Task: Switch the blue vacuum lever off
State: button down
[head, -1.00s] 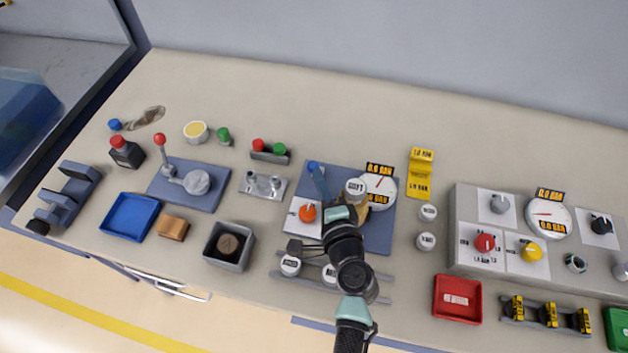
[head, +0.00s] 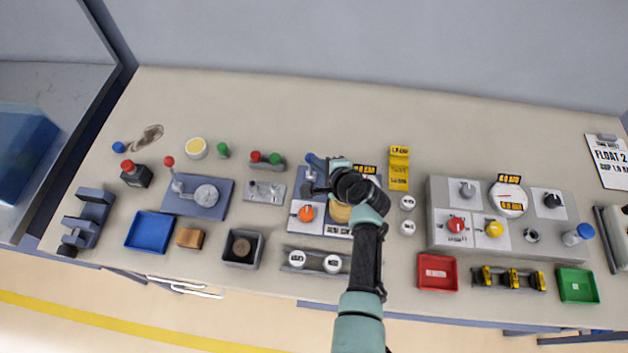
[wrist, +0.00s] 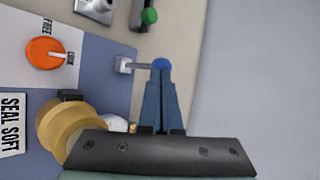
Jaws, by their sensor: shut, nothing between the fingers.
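The blue vacuum lever (head: 311,158) stands at the back left of the blue panel, near the middle of the bench. In the wrist view its round blue knob (wrist: 161,64) sits on a thin grey shaft that runs left to a small pale base. My gripper (wrist: 162,84) is shut, with its fingertips right at the knob in that view. I cannot tell whether they touch. In the head view my gripper (head: 314,186) is over the panel, and my arm hides part of the panel and its gauge.
An orange knob (wrist: 46,53) and a tan round part (wrist: 75,128) are close by on the panel. A metal fixture (head: 264,190) and a holder with red and green knobs (head: 266,158) stand to the left. The bench behind the panel is clear.

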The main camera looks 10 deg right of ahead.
jog(key=shift+w+d+r+g+b, duration=0.1)
jog(key=shift+w+d+g+b, duration=0.1)
jog(key=shift+w, duration=0.3)
jog(key=shift+w+d+g+b, duration=0.1)
jog(key=shift+w+b, duration=0.1)
jog(key=shift+w, duration=0.3)
jog(key=shift+r, duration=0.15)
jog(key=shift+r+p, duration=0.7)
jog(key=shift+p, duration=0.1)
